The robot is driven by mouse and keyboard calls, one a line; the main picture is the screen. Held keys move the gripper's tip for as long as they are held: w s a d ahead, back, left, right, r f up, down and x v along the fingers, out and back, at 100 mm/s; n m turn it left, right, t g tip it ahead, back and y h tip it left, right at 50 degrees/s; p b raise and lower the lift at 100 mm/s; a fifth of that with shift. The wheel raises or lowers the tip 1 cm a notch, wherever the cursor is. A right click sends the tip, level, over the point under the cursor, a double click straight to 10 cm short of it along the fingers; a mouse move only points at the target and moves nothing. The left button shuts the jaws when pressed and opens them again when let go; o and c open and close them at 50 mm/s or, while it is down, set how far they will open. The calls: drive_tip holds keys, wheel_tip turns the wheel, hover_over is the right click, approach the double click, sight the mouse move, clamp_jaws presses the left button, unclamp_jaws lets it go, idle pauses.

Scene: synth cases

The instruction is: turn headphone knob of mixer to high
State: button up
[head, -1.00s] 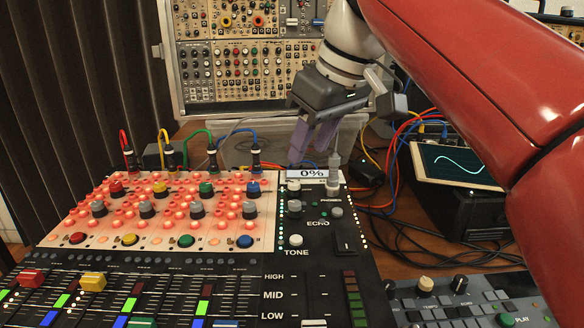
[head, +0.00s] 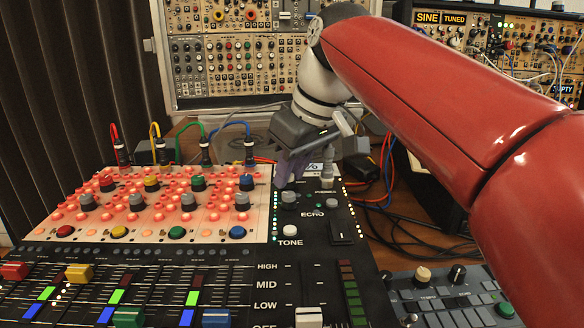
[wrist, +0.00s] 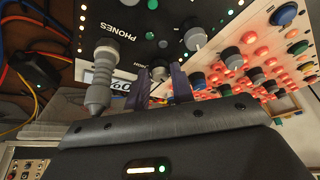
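The mixer (head: 340,262) is a black console with a lit channel panel on its left. My gripper (head: 286,180) is low over its upper right section, just left of the headphone plug (head: 327,160). In the wrist view the two purple fingers (wrist: 161,76) stand either side of a small dark grey knob (wrist: 158,72), with the fingers apart. I cannot tell whether they touch it. This knob is hidden behind the fingers in the head view. A white display (wrist: 118,87) beside it reads 0%, partly covered by the plug. The PHONES label (wrist: 115,15) is near the plug.
A grey knob (head: 289,200) stands just in front of my fingers. ECHO and TONE knobs (head: 290,230) are nearer. Cable plugs (head: 250,153) rise along the mixer's back edge. A second control unit (head: 445,292) sits at the right, with cables on the table between.

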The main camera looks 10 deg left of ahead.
clamp_jaws()
drive_tip(key=m+h+p, duration=0.1)
drive_tip(key=m, duration=0.1)
drive_tip(key=m+t+p, duration=0.1)
drive_tip(key=m+p, duration=0.1)
drive_tip(key=m, duration=0.1)
drive_tip(key=shift+s+a+r+h, duration=0.15)
drive_tip(key=shift+s+h, duration=0.05)
drive_tip(key=shift+h, duration=0.2)
drive_tip(key=m+p, duration=0.1)
drive_tip(key=m, duration=0.1)
drive_tip(key=m+h+p, duration=0.1)
drive_tip(key=m, duration=0.1)
drive_tip(key=m+t+h+p, duration=0.1)
drive_tip(key=m+p, duration=0.1)
drive_tip(key=shift+a+m, duration=0.3)
drive_tip(key=shift+m, duration=0.1)
drive_tip(key=m+h+p, duration=0.1)
drive_tip(key=m+h, duration=0.1)
drive_tip(key=m, duration=0.3)
drive_tip(key=shift+a, duration=0.2)
drive_tip(key=m, duration=0.2)
drive_tip(key=m+g+h, duration=0.1)
drive_tip(key=m, duration=0.1)
drive_tip(key=m+g+h, duration=0.1)
drive_tip(key=m, duration=0.2)
drive_tip(key=shift+w+a, duration=0.15)
drive_tip(key=shift+w, duration=0.1)
